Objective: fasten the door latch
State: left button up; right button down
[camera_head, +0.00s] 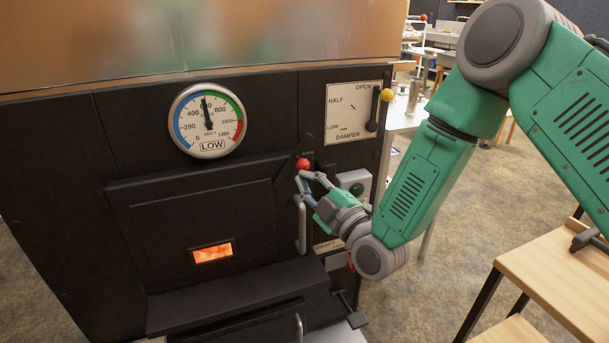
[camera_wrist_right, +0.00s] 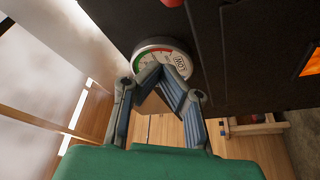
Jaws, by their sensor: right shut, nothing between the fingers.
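The black firebox door (camera_head: 155,222) appears closed, with a glowing window (camera_head: 212,253) and an upright grey handle (camera_head: 301,226) at its right edge. The latch's red ball knob (camera_head: 303,163) is just above that handle; a thin dark bar shows above the knob. My right gripper (camera_head: 304,178) is shut and empty, its fingertips just below the knob; whether they touch it I cannot tell. In the right wrist view, the gripper (camera_wrist_right: 157,72) also shows, with the red knob (camera_wrist_right: 170,2) cut off at the top edge. My left gripper is not in view.
A round gauge (camera_head: 208,120) marked LOW is above the door. A black ledge (camera_head: 235,297) juts out below. A wooden table (camera_head: 560,275) stands at right.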

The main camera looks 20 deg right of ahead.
jog(key=x, duration=0.9)
jog(key=shift+s+d+f+b, duration=0.15)
jog(key=shift+d+f, duration=0.45)
jog(key=shift+d, duration=0.3)
jog(key=shift+s+d+f+b, duration=0.1)
jog(key=shift+d+f+b, duration=0.05)
jog(key=shift+d+f, duration=0.65)
jog(key=shift+r, duration=0.15)
jog(key=shift+d, duration=0.1)
